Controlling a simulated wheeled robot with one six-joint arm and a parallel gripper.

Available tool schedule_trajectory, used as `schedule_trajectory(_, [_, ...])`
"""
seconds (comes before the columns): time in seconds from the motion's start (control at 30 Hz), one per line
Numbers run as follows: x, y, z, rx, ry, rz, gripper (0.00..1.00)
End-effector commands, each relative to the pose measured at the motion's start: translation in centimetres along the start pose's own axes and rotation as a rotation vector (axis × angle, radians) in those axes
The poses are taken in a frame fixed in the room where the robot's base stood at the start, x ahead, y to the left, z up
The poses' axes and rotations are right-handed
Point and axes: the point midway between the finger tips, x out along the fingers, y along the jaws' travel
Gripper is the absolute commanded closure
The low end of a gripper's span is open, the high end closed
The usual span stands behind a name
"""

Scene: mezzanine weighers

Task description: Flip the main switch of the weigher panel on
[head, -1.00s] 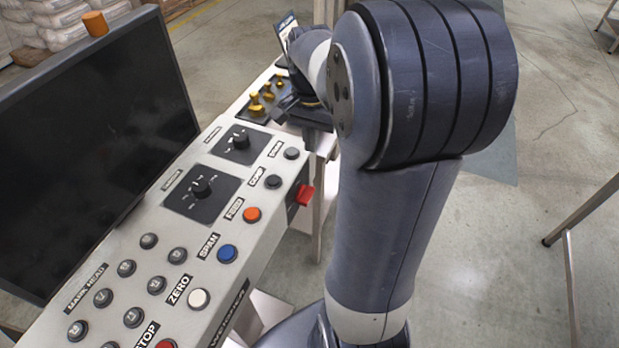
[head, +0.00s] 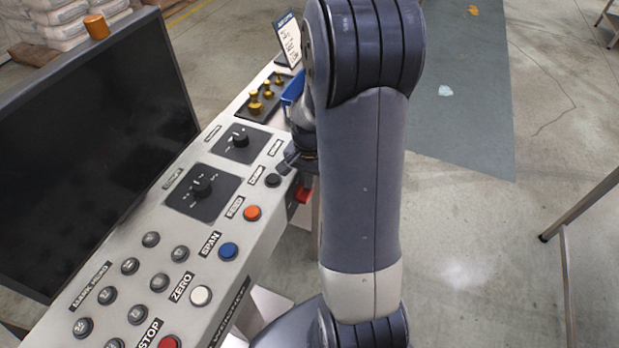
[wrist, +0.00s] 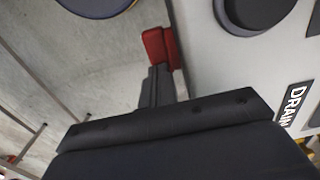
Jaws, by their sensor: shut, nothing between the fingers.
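The weigher panel (head: 262,222) runs along the left in the head view. A red switch handle (head: 303,194), which looks like the main switch, sits on its right side face, partly hidden by my arm. In the wrist view the red handle (wrist: 160,47) shows close up, just beyond my fingertips. My gripper (wrist: 160,70) is shut and empty, its tips right at the lower edge of the handle. I cannot tell whether they touch. In the head view my gripper (head: 288,163) is mostly hidden by my wrist. The switch's on or off position cannot be read.
A black button (wrist: 252,10) and the DRAIN label (wrist: 293,103) lie close right of my gripper. Dark rotary knobs (head: 203,187), an orange button (head: 252,213) and a screen (head: 95,150) are on the panel. Brass weights (head: 267,93) stand behind.

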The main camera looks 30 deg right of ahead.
Motion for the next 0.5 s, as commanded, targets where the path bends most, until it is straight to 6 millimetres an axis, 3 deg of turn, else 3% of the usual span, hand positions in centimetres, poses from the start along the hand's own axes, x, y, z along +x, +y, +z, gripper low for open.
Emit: schedule_trajectory(0.5, [0.71, 0.01, -0.53, 0.001, 0.001, 0.000, 1.00])
